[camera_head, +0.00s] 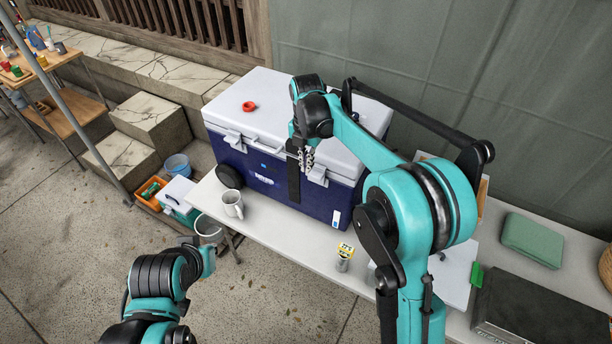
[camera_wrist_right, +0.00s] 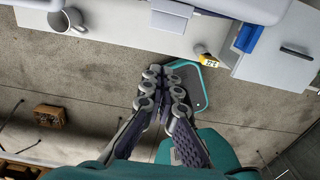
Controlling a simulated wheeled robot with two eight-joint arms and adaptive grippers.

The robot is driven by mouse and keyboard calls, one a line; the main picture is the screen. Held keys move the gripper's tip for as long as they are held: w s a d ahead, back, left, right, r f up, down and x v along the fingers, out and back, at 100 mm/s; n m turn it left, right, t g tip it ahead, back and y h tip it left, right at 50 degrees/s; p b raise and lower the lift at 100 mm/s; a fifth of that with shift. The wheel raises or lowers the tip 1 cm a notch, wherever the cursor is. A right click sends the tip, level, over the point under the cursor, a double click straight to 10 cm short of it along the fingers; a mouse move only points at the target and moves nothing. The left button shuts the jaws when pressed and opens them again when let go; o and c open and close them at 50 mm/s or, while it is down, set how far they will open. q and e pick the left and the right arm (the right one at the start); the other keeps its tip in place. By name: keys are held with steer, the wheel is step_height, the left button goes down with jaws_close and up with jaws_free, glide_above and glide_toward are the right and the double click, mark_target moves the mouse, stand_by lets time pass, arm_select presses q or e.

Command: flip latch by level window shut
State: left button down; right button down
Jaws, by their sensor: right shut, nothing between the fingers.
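The large cooler (camera_head: 268,192) has a dark blue body and a closed white lid (camera_head: 275,118). One white latch (camera_head: 236,141) is on its front left, another (camera_head: 317,174) on its front right. A small blue-and-white panel (camera_head: 336,218) sits low at the right front corner; I cannot tell whether it is the level window. My right gripper (camera_head: 307,158) is shut and empty, close by the right latch and partly covering it. In the wrist view its fingers (camera_wrist_right: 164,82) are together, and a white flap (camera_wrist_right: 172,10) shows above them. My left gripper (camera_head: 200,250) is low at left, its fingers unclear.
A white mug (camera_head: 233,204) and a small yellow-labelled item (camera_head: 344,257) stand on the table (camera_head: 290,240) before the cooler. A red ring (camera_head: 249,106) lies on the lid. A green case (camera_head: 532,239) and a dark box (camera_head: 530,310) are at right.

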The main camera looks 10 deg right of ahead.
arm_select(q)
steer(key=shift+s+d+r, duration=0.1)
steer(key=shift+s+r, duration=0.05)
steer(key=shift+r, duration=0.1)
arm_select(e)
steer(key=shift+w+d+r, duration=0.1)
steer(key=shift+d+r, duration=0.05)
steer(key=shift+r, duration=0.4)
steer(key=shift+w+d+r, duration=0.1)
steer(key=shift+d+r, duration=0.05)
steer(key=shift+r, duration=0.4)
arm_select(q)
steer(key=shift+s+d, duration=0.1)
arm_select(e)
steer(key=shift+s, duration=0.15)
